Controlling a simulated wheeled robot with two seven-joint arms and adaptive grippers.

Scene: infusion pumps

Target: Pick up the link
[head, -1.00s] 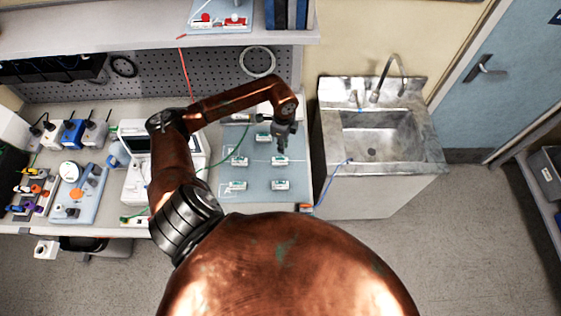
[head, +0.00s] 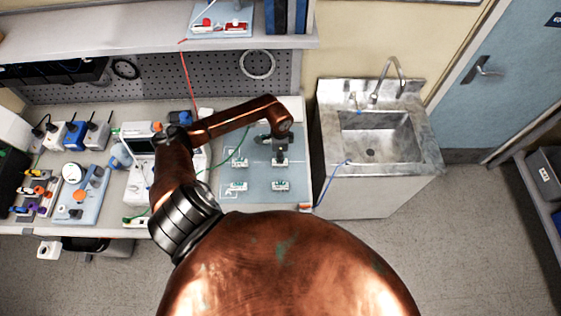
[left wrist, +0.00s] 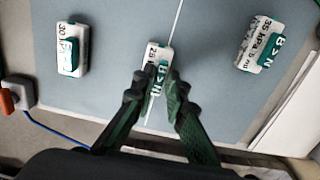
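In the left wrist view, a white and green link (left wrist: 156,55) with a printed label lies on the blue-grey mat (left wrist: 112,25), between the fingertips of my left gripper (left wrist: 156,82). The fingers stand one on each side of it; whether they press on it cannot be told. Two similar links lie apart from it, one to the left (left wrist: 72,48) and one to the right (left wrist: 258,45). In the head view my left gripper (head: 281,158) is low over the right part of the mat and hides most of the link under it. My right gripper is not in view.
More links lie on the mat, at its left (head: 239,162) and front right (head: 280,186). A white pump device (head: 138,182) stands left of the mat. A sink (head: 378,135) is to the right, and a shelf (head: 150,35) is behind. A blue cable (left wrist: 55,130) runs beside the mat.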

